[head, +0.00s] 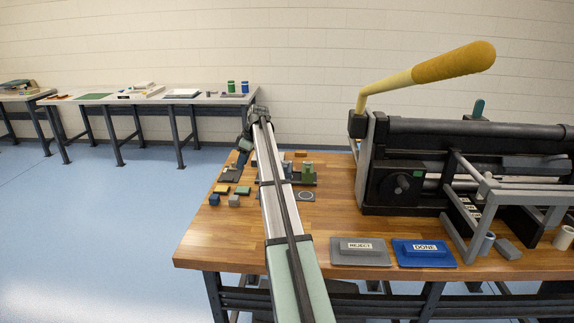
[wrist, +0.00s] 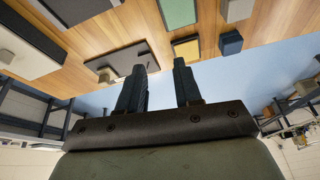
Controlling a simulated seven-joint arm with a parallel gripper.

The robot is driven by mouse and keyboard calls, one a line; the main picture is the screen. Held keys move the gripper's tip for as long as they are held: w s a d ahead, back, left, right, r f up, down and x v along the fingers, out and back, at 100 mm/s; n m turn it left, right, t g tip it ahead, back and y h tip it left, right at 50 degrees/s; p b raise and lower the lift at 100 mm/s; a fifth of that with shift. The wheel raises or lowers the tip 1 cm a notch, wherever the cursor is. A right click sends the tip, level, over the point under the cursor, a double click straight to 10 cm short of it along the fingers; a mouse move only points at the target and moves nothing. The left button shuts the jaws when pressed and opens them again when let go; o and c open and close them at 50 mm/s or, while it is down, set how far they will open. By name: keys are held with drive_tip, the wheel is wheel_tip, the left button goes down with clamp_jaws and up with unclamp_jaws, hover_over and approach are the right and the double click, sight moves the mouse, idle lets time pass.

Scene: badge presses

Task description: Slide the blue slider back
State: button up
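My gripper (wrist: 160,82) shows in the wrist view with its two dark fingers apart and nothing between them. In the head view my gripper (head: 241,158) is at the far left end of the table, partly hidden by my arm. A small fixture (head: 307,174) with green and dark parts stands just right of my arm in the head view. I cannot tell whether the blue slider is on it. A small blue block (head: 214,199) lies near the left edge, and a dark blue block also shows in the wrist view (wrist: 231,43).
A large black press (head: 400,185) with a yellow handle (head: 440,70) fills the right of the wooden table (head: 225,238). Grey REJECT (head: 360,258) and blue DONE (head: 425,260) trays lie at the front. Several small blocks and plates lie at the left.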

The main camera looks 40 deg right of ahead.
wheel_tip(320, 180, up, 10)
drive_tip(key=n, duration=0.2)
hover_over(286, 166)
drive_tip(key=s+d, duration=0.4)
drive_tip(key=x, duration=1.3)
drive_tip(key=shift+w+a+f, duration=0.15)
drive_tip(key=shift+a+f, duration=0.15)
drive_tip(key=shift+c, duration=0.5)
clamp_jaws()
